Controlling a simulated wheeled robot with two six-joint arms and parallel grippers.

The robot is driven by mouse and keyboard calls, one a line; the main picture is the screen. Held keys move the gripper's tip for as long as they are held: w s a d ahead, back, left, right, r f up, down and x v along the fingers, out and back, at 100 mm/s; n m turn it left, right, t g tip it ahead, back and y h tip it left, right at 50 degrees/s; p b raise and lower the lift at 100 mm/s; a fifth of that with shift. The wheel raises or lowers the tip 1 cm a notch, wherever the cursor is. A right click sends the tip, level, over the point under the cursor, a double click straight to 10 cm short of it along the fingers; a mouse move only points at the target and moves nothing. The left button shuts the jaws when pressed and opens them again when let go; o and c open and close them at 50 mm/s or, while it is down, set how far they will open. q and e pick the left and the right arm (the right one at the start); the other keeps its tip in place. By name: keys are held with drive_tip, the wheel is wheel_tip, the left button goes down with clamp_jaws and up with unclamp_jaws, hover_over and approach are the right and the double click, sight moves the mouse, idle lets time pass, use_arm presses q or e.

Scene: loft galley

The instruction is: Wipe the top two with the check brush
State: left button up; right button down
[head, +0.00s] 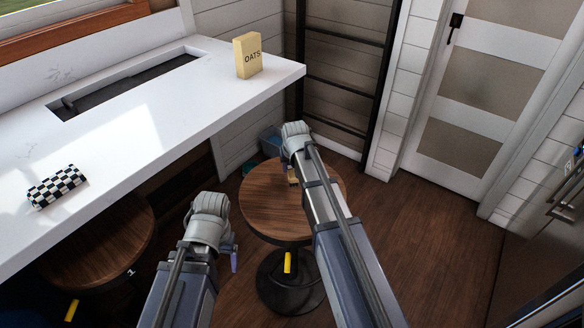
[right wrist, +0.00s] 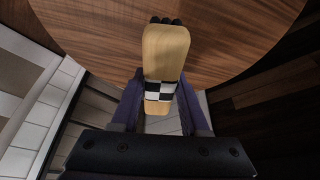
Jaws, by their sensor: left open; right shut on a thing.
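My right gripper (right wrist: 160,118) is shut on the check brush (right wrist: 166,50), which has a pale wooden body, a black-and-white check band and dark bristles at its far end. In the head view only a bit of the brush (head: 292,176) shows beside my right arm. It is over the round wooden stool top (head: 262,205) on the right; I cannot tell whether the bristles touch it. This top also fills the upper right wrist view (right wrist: 235,45). I see no number on it. A second round wooden top (head: 115,240), marked 1, is at lower left. My left gripper (head: 234,258) is open and apparently empty.
A white counter (head: 150,120) with a sunken dark recess runs along the left. It bears a black-and-white check block (head: 57,187) and an oats box (head: 248,56). A dark ladder (head: 345,50) and a door stand behind. Floor right of the stool is clear.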

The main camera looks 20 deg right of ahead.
drive_tip(key=shift+r, duration=0.1)
wheel_tip(320, 180, up, 3)
drive_tip(key=p, duration=0.3)
idle(0.6)
